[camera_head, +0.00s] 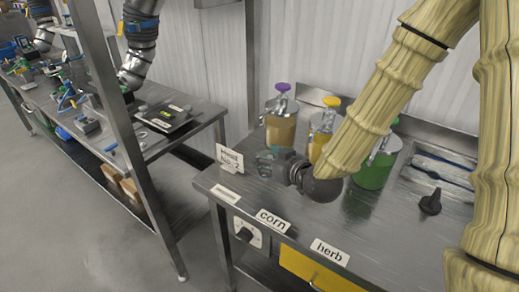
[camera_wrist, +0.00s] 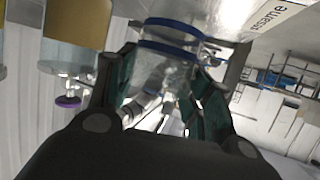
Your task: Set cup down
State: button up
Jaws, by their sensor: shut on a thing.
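A clear cup with blue bands (camera_wrist: 165,68) is between the two dark green fingers of my gripper (camera_wrist: 160,95) in the wrist view. The gripper is shut on it. In the head view my gripper (camera_head: 275,163) is over the left part of the steel table (camera_head: 240,190), near the card stand. The cup is small and hard to make out there. I cannot tell whether its base touches the table. What the cup holds, if anything, is not clear.
Dispensers with a purple top (camera_head: 281,120), a yellow top (camera_head: 322,125) and a green top (camera_head: 378,160) stand behind and right of my gripper. A card stand (camera_head: 230,158) is on the left. Labels "corn" (camera_head: 273,221) and "herb" (camera_head: 330,252) line the front edge. A black knob (camera_head: 431,202) is right.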

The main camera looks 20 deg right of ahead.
jog(key=shift+w+d+r+p, duration=0.2)
jog(key=shift+w+r+p, duration=0.15)
jog(key=shift+w, duration=0.25)
jog(key=w+p, duration=0.1)
jog(key=w, duration=0.2)
jog(key=w+f, duration=0.1)
jog(key=w, duration=0.3)
jog(key=w+d+p, duration=0.1)
jog(key=w, duration=0.2)
jog(key=shift+w+d+f+p, duration=0.1)
jog(key=shift+w+f+p, duration=0.05)
jog(key=shift+w+p, duration=0.2)
jog(key=shift+f+p, duration=0.7)
jog(key=shift+f, duration=1.05)
jog(key=shift+f, duration=0.2)
jog(key=o, duration=1)
jog(key=shift+r, duration=0.1)
